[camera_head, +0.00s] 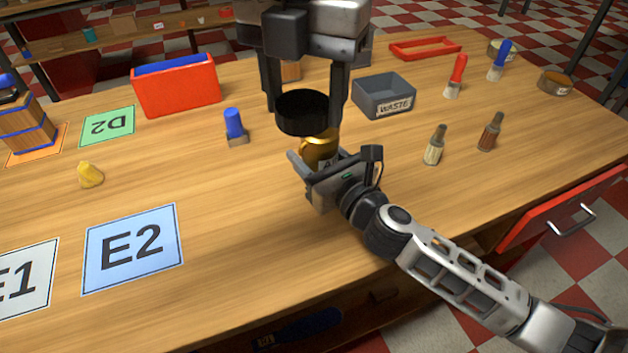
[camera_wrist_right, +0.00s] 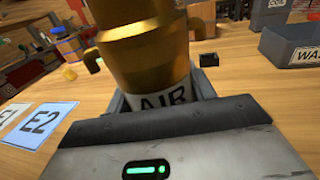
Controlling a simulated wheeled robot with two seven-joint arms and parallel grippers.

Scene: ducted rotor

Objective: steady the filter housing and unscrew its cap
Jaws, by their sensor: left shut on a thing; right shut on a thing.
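The filter housing is a gold body (camera_head: 319,147) with a white "AIR" label, standing on the wooden table. In the right wrist view the gold housing (camera_wrist_right: 145,55) fills the upper middle, its top cut off. My right gripper (camera_head: 328,166) is shut around its lower part. The black round cap (camera_head: 302,112) is between the fingers of my left gripper (camera_head: 303,108), which comes down from above and is shut on it. The cap shows just above and slightly left of the gold body. I cannot tell whether they touch.
A grey WASTE bin (camera_head: 384,96) stands right of the left gripper. A blue-topped brush (camera_head: 235,127) and a red box (camera_head: 176,86) are to the left. Two bottles (camera_head: 435,146) (camera_head: 490,132) stand to the right.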

